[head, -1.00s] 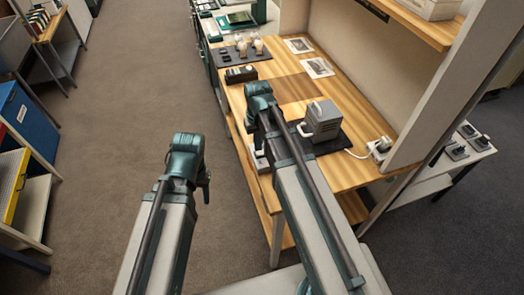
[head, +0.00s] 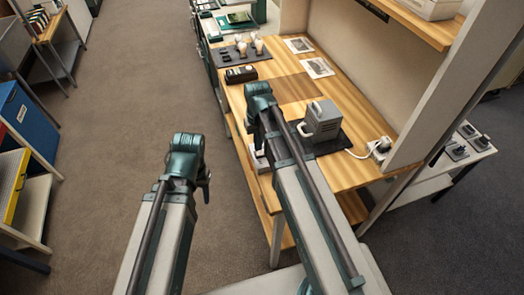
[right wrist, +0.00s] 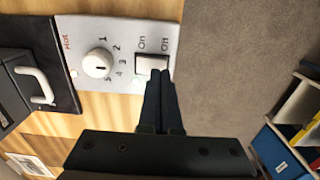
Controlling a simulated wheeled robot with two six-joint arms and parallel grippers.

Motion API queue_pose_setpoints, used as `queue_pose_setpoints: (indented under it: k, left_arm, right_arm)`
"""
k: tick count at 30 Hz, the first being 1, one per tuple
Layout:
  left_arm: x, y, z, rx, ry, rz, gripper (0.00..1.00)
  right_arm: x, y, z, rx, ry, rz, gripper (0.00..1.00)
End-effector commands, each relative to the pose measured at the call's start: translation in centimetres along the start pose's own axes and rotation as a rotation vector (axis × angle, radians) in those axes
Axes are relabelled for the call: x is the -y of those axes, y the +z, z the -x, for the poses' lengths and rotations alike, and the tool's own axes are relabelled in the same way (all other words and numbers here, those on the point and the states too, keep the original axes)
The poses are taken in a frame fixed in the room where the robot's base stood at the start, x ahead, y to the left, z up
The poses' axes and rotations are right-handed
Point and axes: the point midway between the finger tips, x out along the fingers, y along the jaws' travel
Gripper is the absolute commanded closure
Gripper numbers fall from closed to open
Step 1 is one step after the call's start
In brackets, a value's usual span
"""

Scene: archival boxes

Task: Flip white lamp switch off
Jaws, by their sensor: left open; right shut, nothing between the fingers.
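In the right wrist view a white rocker switch (right wrist: 151,63) sits on a pale control panel (right wrist: 117,31), with "On" lettered above its left part and "Off" above its right. A round white dial (right wrist: 97,64) with numbers is left of it. My right gripper (right wrist: 161,72) is shut and empty, its fingertips at the switch's lower edge toward the Off side; I cannot tell whether they touch. In the head view my right arm partly hides the panel (head: 262,163) at the table's front edge. My left gripper (head: 206,181) hangs over the floor, away from the table, its fingers barely visible.
A grey boxy device (head: 322,119) with a handle stands on a dark mat on the wooden table (head: 352,174), beside my right arm. A socket with a plug (head: 381,147) is at the table's right end. Carpeted floor (head: 130,90) is clear on the left.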

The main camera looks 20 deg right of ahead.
Motion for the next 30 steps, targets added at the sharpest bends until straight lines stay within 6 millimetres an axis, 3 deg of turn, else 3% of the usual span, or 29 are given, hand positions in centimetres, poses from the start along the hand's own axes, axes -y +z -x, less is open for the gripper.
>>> queue_pose_setpoints:
  k: [30]
  left_arm:
    - [-0.1,-0.1,-1.5,0.000,0.000,0.000,0.50]
  right_arm:
    - [0.0,0.0,-1.5,0.000,0.000,0.000,1.00]
